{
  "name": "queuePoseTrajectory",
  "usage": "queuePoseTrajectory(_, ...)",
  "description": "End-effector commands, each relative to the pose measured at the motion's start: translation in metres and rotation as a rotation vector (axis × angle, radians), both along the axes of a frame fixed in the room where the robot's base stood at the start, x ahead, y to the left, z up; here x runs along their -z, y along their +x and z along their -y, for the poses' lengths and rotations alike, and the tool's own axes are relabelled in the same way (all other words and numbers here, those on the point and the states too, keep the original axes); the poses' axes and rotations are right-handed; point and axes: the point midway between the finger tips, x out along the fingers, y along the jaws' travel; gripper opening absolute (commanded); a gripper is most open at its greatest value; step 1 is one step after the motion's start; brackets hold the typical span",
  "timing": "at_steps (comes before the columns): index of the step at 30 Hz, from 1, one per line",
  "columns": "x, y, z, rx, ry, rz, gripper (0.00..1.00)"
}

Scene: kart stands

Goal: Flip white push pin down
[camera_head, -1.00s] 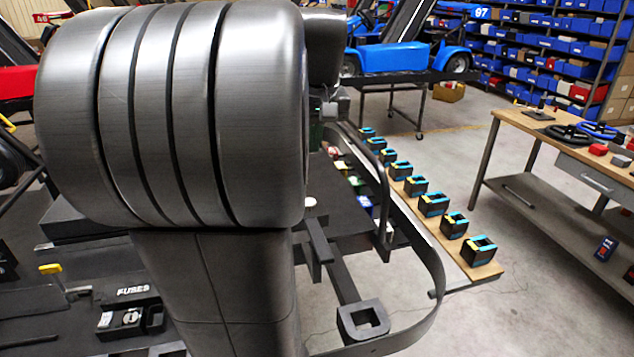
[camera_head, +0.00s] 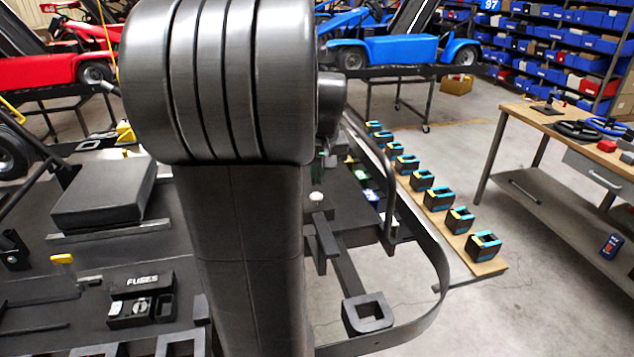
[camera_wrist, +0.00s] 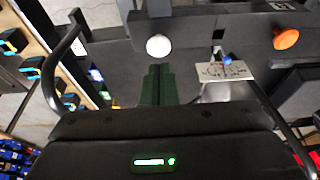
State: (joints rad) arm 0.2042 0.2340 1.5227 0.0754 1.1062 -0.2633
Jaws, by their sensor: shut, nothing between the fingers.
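The white push pin (camera_wrist: 158,46) shows as a round white knob on a dark bar in the wrist view. It also shows in the head view (camera_head: 316,197), just right of my arm. My gripper (camera_wrist: 157,68) has its dark green fingers shut together and empty. In the wrist view the fingertips lie just below the white knob, with a small visible gap. I cannot tell the height between them. The pin's stem is hidden under its knob.
An orange knob (camera_wrist: 286,38) sits to the right on the dark frame. A light plate with a blue-tipped toggle switch (camera_wrist: 225,70) is right of the fingers. A curved tube (camera_head: 420,235) bounds the kart's side. A board with several black-and-blue blocks (camera_head: 488,266) lies beyond.

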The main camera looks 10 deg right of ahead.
Motion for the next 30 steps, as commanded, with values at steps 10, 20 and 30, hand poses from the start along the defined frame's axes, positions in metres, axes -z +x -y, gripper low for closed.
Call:
queuePoseTrajectory(10,0.028,-0.001,0.000,0.001,0.000,0.000,0.00)
queuePoseTrajectory(20,0.030,-0.001,0.000,0.001,0.000,0.000,0.00)
queuePoseTrajectory(30,0.058,-0.001,0.000,0.001,0.001,-0.004,0.00)
